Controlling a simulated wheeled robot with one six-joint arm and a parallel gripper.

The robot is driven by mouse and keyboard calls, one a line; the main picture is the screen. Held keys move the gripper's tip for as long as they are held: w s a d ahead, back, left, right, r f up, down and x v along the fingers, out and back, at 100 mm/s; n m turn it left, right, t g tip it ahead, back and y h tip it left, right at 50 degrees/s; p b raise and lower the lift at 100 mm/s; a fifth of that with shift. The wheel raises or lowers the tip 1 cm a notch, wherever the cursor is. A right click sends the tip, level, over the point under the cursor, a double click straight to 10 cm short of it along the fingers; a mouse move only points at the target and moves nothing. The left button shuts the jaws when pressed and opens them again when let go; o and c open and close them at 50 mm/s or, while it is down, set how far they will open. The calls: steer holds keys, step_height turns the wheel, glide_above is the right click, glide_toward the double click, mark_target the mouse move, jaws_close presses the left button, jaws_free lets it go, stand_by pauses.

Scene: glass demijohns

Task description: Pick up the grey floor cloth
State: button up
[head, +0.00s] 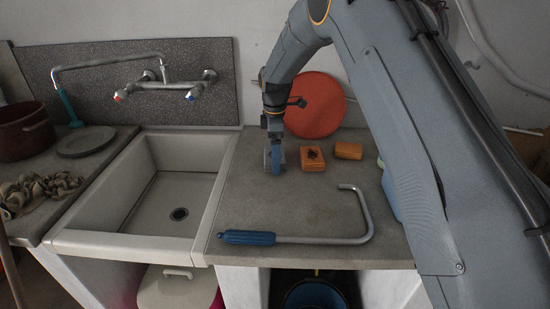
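A crumpled, twisted grey-beige cloth (40,192) lies in a heap on the counter left of the sink, close to its front edge. It is the only cloth-like thing I make out. My gripper (273,168) points down over the counter right of the sink, far to the right of the cloth, with the sink between them. A blue part and a grey part show at its tip. Whether its fingers are apart or together is unclear from this angle.
The sink (165,205) is empty. A dark red pot (25,132) and a grey plate (86,141) stand behind the cloth. A blue-handled bent metal tool (300,239), orange blocks (312,159) and a red disc (316,106) occupy the right counter. The tap (165,80) juts from the wall.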

steer(key=c, duration=1)
steer(key=shift+r, duration=0.1)
